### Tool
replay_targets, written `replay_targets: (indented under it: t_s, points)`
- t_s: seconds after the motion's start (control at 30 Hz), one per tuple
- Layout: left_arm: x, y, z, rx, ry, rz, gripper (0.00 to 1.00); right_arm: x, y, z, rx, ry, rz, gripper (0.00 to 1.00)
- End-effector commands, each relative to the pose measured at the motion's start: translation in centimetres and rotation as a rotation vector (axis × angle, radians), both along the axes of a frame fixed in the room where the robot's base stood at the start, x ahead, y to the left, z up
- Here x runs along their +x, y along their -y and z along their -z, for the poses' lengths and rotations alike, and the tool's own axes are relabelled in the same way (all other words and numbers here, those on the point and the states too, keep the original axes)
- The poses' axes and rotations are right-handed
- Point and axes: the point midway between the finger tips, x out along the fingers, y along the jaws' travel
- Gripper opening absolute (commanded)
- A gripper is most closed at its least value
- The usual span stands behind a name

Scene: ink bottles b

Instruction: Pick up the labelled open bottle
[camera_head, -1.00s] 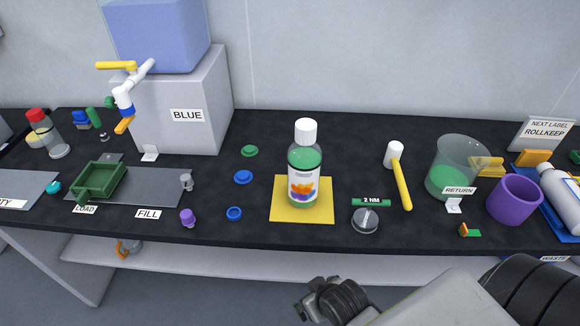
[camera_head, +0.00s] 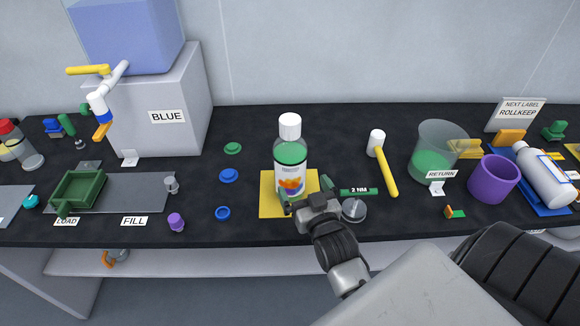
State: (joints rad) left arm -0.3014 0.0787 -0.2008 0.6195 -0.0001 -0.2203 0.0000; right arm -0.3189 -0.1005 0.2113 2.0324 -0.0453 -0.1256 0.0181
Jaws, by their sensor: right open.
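A clear bottle (camera_head: 291,158) with green liquid, a flower label and a white cap on top stands upright on the yellow mat (camera_head: 269,206). The cap looks to be in place, so the bottle does not look open. My right gripper (camera_head: 306,196) is open at the front of the bottle's lower part and hides part of its base and the mat. I cannot tell whether a finger touches the bottle. My left gripper is out of view.
A grey knob (camera_head: 354,211) with a "2 NM" sign and a white-headed yellow hammer (camera_head: 386,170) are right of the gripper. A beaker (camera_head: 436,150) and purple cup (camera_head: 493,180) stand farther right. Blue and green caps (camera_head: 228,176) lie left of the mat.

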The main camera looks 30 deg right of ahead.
Motion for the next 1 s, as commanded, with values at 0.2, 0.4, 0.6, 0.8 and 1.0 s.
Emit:
replay_targets:
  t_s: [0.2,0.4,0.6,0.8,1.0]
  points:
    - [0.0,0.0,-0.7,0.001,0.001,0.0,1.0,3.0,0.7,-0.1,0.0,-0.001,-0.001,1.0]
    - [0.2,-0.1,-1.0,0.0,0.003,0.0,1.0,4.6,1.1,-0.2,-0.001,-0.001,-0.001,1.0]
    - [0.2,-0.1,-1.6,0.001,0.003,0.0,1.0,7.7,1.8,-0.2,0.0,-0.002,-0.002,1.0]
    - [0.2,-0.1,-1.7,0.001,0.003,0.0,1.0,8.7,2.1,-0.1,-0.001,-0.002,-0.001,1.0]
    - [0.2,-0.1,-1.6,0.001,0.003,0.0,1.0,8.7,2.1,0.0,0.0,-0.003,-0.001,0.95]
